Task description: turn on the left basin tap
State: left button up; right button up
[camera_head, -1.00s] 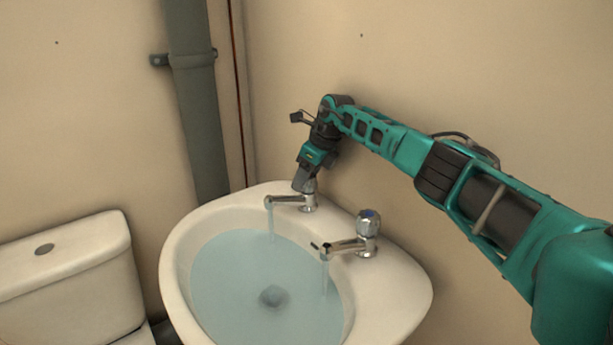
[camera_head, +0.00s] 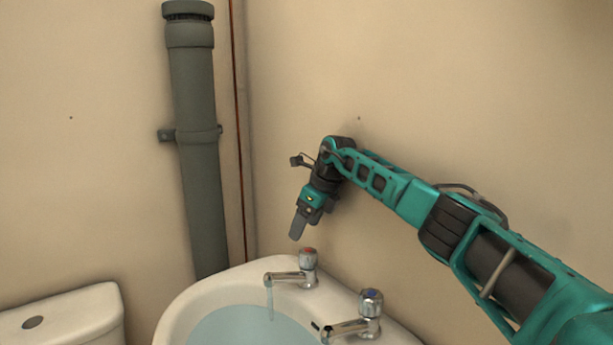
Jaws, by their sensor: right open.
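The left basin tap (camera_head: 294,276) is chrome with a red-marked knob on top. A stream of water falls from its spout into the basin. The right tap (camera_head: 356,318) has a blue-marked knob; only its upper part and spout show, and whether water runs from it is out of the picture. The white basin (camera_head: 184,308) holds water. My right gripper (camera_head: 298,228) is open and empty, pointing down, just above the left tap's knob and apart from it. My left gripper is not in view.
A white toilet cistern (camera_head: 70,312) stands at the lower left. A grey vertical pipe (camera_head: 197,160) runs down the wall near the corner. The beige wall (camera_head: 450,90) is close behind my right arm. The space above the basin is free.

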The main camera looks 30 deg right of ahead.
aim_at(306, 250)
notch_tip(306, 250, up, 12)
jog(key=p, duration=0.2)
jog(key=shift+r, duration=0.15)
dwell(0.5)
